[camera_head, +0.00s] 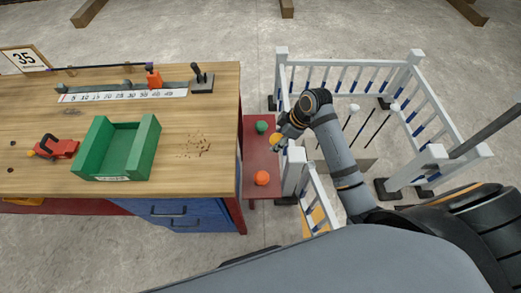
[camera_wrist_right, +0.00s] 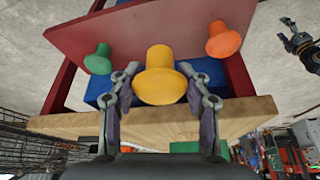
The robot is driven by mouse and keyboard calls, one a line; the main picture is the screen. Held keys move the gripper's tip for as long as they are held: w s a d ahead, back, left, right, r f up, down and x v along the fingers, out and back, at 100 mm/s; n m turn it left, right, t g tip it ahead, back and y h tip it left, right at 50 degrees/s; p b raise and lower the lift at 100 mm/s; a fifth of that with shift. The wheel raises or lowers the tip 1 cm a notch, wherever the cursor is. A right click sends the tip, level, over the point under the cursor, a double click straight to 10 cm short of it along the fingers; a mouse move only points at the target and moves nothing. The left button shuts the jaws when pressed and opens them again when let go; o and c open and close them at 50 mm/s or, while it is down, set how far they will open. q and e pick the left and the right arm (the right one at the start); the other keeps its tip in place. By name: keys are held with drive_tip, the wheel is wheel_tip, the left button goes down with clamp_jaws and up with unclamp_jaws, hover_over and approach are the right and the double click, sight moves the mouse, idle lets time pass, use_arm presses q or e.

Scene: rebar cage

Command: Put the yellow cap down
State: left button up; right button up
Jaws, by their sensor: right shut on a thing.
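My right gripper (camera_head: 281,138) is shut on the yellow cap (camera_head: 274,140) at the right edge of the red shelf (camera_head: 251,153). In the right wrist view the yellow cap (camera_wrist_right: 160,78) sits between the two fingertips (camera_wrist_right: 160,85), with the red shelf (camera_wrist_right: 150,28) behind it. I cannot tell whether the cap touches the shelf. A green cap (camera_head: 262,127) stands on the far part of the shelf and an orange cap (camera_head: 262,178) on the near part. What looks like my left gripper (camera_wrist_right: 300,42) shows small at the right wrist view's edge; its jaw state is unclear.
The wooden workbench (camera_head: 215,120) lies left of the shelf, with a green bin (camera_head: 138,148), a red tool (camera_head: 55,147) and a numbered scale (camera_head: 122,97). A white railing cage (camera_head: 345,65) with blue-sleeved bars stands close on the right, around my right arm.

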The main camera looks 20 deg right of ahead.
drive_tip(key=w+a+f, duration=0.1)
drive_tip(key=f, duration=0.1)
drive_tip(key=w+a+f, duration=0.1)
drive_tip(key=a+f, duration=0.1)
drive_tip(key=w+a+f, duration=0.1)
drive_tip(key=f, duration=0.1)
drive_tip(key=shift+w+a, duration=0.2)
drive_tip(key=shift+w, duration=0.05)
drive_tip(key=shift+w+a+f, duration=0.1)
drive_tip(key=shift+a+f, duration=0.05)
drive_tip(key=shift+f, duration=1.6)
drive_tip(key=shift+f, duration=0.1)
drive_tip(key=o, duration=0.9)
drive_tip(key=v, duration=1.2)
drive_tip(key=shift+p, duration=0.3)
